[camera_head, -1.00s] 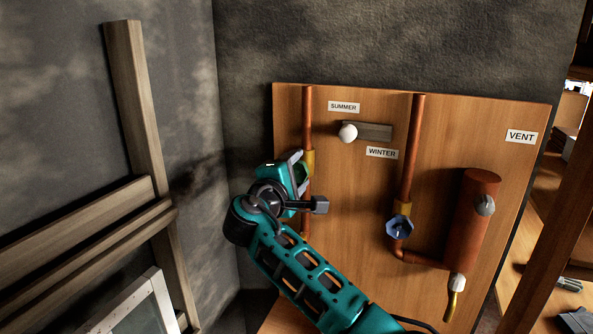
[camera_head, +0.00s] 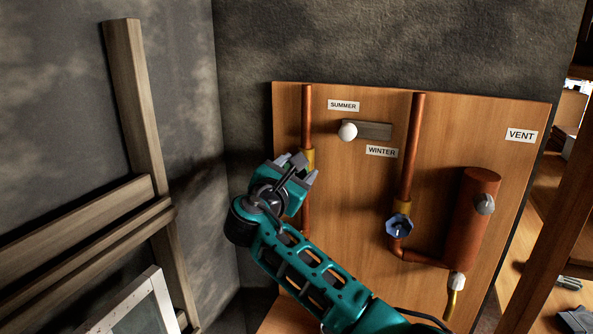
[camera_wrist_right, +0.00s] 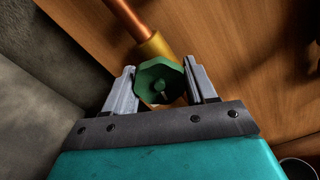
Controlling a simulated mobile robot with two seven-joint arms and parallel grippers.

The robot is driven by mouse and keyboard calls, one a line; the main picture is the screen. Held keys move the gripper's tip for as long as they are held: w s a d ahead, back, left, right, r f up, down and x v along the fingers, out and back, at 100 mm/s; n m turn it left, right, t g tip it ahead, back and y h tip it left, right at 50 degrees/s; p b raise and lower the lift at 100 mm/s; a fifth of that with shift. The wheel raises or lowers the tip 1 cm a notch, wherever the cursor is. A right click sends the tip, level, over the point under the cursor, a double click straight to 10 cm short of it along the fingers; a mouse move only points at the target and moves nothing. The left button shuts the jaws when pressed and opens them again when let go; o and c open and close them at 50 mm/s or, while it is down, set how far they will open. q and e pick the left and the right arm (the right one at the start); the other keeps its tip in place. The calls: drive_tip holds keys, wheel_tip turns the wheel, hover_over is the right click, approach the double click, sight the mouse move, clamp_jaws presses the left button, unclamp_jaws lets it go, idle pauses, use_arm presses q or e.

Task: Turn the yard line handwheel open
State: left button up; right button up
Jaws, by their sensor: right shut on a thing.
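A green handwheel (camera_wrist_right: 158,82) sits on a brass valve body (camera_wrist_right: 152,47) on a copper pipe in the right wrist view. My right gripper (camera_wrist_right: 161,66) has one finger on each side of it and is shut on its rim. In the head view this gripper (camera_head: 301,169) is at the left copper pipe (camera_head: 307,115), in front of its brass valve (camera_head: 308,158), and hides the green wheel. No label naming the yard line is readable. My left gripper is not in view.
A blue handwheel (camera_head: 399,226) sits on the second copper pipe (camera_head: 412,150), right of my arm. A white knob (camera_head: 348,131) stands by the SUMMER and WINTER labels. A copper cylinder (camera_head: 473,220) is at the right. Timber framing (camera_head: 140,110) stands at the left wall.

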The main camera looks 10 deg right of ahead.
drive_tip(key=shift+a+f+n, duration=0.1)
drive_tip(key=shift+f+n, duration=0.05)
drive_tip(key=shift+n, duration=1.05)
drive_tip(key=shift+f, duration=0.15)
drive_tip(key=o, duration=0.8)
drive_tip(key=shift+c, duration=0.2)
drive_tip(key=shift+o, duration=1.3)
drive_tip(key=shift+s, duration=0.1)
drive_tip(key=v, duration=1.2)
drive_tip(key=shift+s+b, duration=0.3)
drive_tip(key=shift+s, duration=0.1)
drive_tip(key=shift+a, duration=0.1)
